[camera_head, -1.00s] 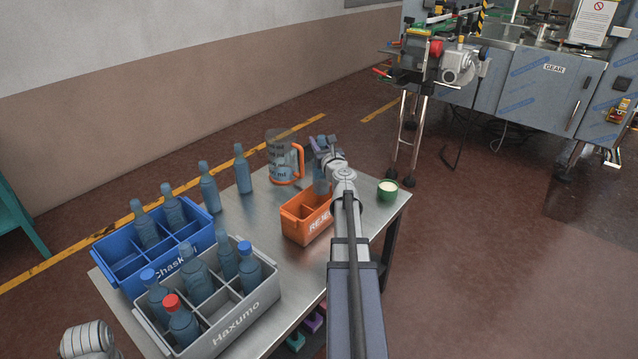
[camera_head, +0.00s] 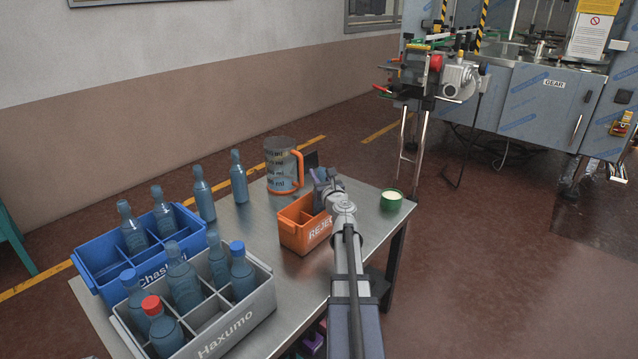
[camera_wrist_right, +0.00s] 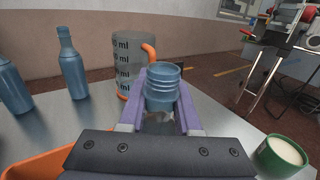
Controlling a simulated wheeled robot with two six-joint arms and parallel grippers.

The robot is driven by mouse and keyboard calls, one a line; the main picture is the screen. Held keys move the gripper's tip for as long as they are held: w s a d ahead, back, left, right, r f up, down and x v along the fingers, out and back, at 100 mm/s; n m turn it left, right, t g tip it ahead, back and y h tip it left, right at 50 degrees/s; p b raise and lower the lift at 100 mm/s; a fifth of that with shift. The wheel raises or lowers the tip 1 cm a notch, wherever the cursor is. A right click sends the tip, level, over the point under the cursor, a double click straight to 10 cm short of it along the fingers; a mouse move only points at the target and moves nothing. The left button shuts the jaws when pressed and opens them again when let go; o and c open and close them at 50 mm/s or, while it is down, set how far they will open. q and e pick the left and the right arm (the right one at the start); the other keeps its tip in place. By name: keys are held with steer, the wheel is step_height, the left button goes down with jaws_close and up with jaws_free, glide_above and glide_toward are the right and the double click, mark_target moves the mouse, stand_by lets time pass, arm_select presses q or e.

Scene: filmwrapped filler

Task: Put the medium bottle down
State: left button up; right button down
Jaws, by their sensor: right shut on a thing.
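My right gripper (camera_head: 321,180) is low at the far right corner of the orange bin (camera_head: 296,238). In the right wrist view its purple fingers (camera_wrist_right: 162,110) are shut around an uncapped blue bottle (camera_wrist_right: 164,84), with the threaded neck showing between them. The bottle looks about upright. Its lower part is hidden, so I cannot tell whether it touches the table. In the head view the gripper and arm mostly hide it. My left gripper is not in view.
A measuring jug (camera_head: 281,170) with an orange handle stands behind the bin. A green cup (camera_head: 391,200) stands to the right. Two bottles (camera_head: 204,195) stand left of the jug. A blue crate (camera_head: 100,262) and grey crate (camera_head: 228,322) hold several bottles on the metal table (camera_head: 272,285).

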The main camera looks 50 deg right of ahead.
steer(key=shift+f, duration=0.2)
steer(key=c, duration=1.1)
jaws_free()
steer(key=shift+f, duration=0.1)
steer(key=o, duration=0.5)
steer(key=shift+r, duration=0.2)
steer(key=shift+r, duration=0.15)
steer(key=v, duration=1.2)
